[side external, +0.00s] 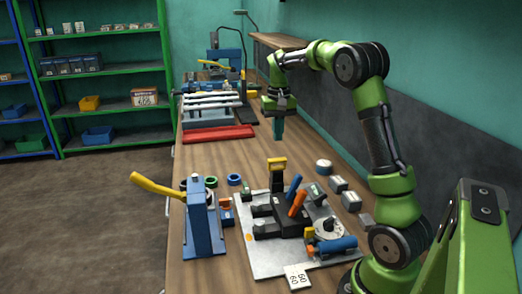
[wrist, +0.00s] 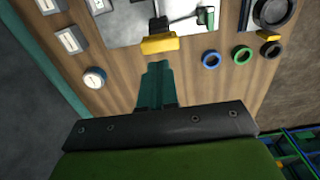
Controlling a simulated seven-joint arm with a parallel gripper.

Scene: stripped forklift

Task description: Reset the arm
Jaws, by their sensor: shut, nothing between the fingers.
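My green arm reaches over the wooden workbench (side external: 222,167). My gripper (side external: 278,138) points down above the bench, behind the grey plate, with its teal fingers together and nothing held. In the wrist view the shut fingers (wrist: 156,68) show over bare wood, just short of a yellow handle (wrist: 160,44) in the picture. The same yellow handle (side external: 277,162) stands up at the back of the black device on the grey plate (side external: 262,262). The gripper looks apart from it.
A blue press (side external: 203,225) with a yellow lever stands at the left front. Coloured rings (side external: 234,180) lie behind it. Grey blocks (side external: 338,184) line the right side. A red bar (side external: 218,134) and white pipes lie farther back. Bare wood surrounds the spot below the gripper.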

